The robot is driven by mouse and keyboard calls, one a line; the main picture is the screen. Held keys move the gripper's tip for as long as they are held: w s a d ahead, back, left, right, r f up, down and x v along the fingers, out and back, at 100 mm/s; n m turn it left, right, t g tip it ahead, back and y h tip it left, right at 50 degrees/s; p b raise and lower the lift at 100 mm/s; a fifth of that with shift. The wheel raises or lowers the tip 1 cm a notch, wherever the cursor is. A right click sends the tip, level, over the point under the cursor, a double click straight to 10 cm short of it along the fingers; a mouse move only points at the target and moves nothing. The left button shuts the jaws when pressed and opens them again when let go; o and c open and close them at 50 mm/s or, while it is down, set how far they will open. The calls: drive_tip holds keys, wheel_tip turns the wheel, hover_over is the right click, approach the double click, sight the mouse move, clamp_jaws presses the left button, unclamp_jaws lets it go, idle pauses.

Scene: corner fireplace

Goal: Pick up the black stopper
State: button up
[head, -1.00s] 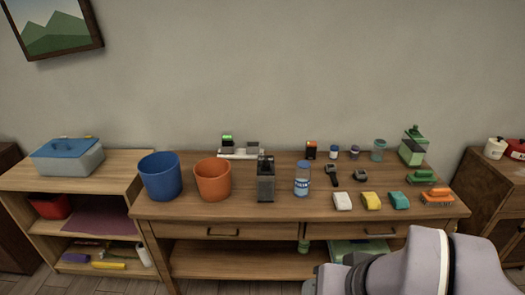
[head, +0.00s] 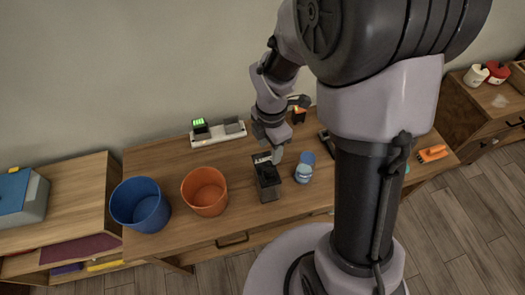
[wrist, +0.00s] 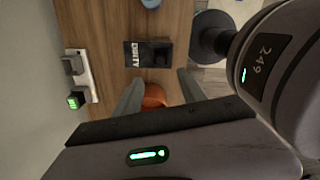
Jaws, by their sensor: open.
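I cannot pick out the black stopper for certain. A black box-like holder (head: 268,182) with a white lettered label stands on the table between an orange bucket and a blue-capped bottle. In the wrist view this holder (wrist: 150,54) lies just beyond the fingertips. Another dark item (head: 324,140) lies to the right, partly behind my arm. My gripper (head: 270,152) hangs above and slightly behind the holder, pointing down. In the wrist view my gripper (wrist: 160,78) has its fingers apart, with nothing held between them. My arm hides much of the table's right side.
The orange bucket (head: 205,190) and a blue bucket (head: 140,204) stand left of the holder. The bottle (head: 304,168) stands close on its right. A white charging strip (head: 218,133) lies along the wall. An orange brush (head: 432,153) is at far right.

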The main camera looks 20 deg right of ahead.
drive_tip(key=b, duration=0.2)
hover_over(269, 171)
drive_tip(key=f, duration=0.6)
drive_tip(key=shift+w+f, duration=0.2)
drive_tip(key=shift+f, duration=0.1)
wheel_tip(269, 171, down, 6)
drive_tip(key=shift+s+r+b, duration=0.1)
drive_tip(key=shift+r+b, duration=0.15)
drive_tip(key=shift+b, duration=0.45)
drive_tip(key=shift+r, duration=0.1)
clamp_jaws()
